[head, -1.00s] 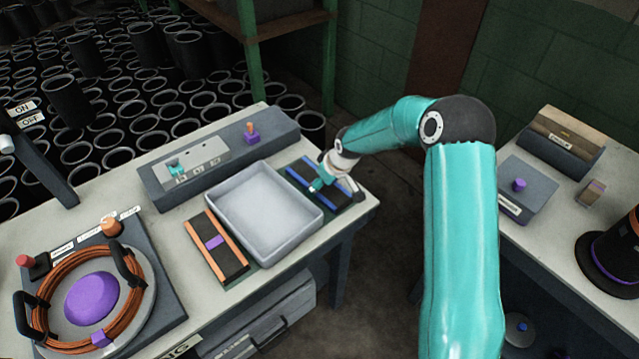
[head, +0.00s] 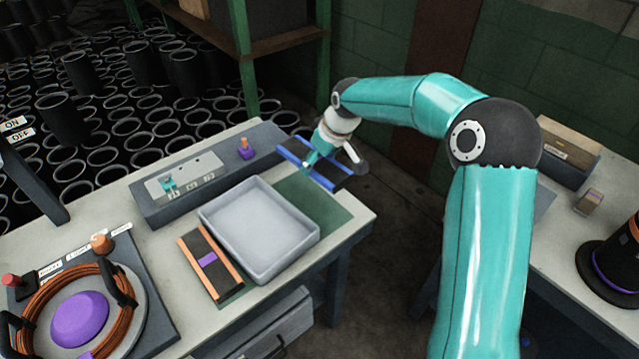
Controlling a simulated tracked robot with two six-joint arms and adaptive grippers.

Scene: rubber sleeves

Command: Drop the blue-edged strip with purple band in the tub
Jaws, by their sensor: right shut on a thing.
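The blue-edged strip (head: 295,151), dark with blue long edges, is held up off the table behind and right of the tub. My right gripper (head: 333,164) is shut on it near its right half. I cannot see a purple band on it; the gripper covers part of the strip. The tub (head: 258,225) is a shallow light-grey rectangular tray on the table, and it looks empty. The strip is apart from the tub. My left gripper is not in view.
An orange-edged strip with a purple band (head: 207,259) lies left of the tub. A bare green mat (head: 318,203) shows right of the tub. A grey control box (head: 188,198) stands behind it. A coil of orange cable (head: 45,302) sits at left.

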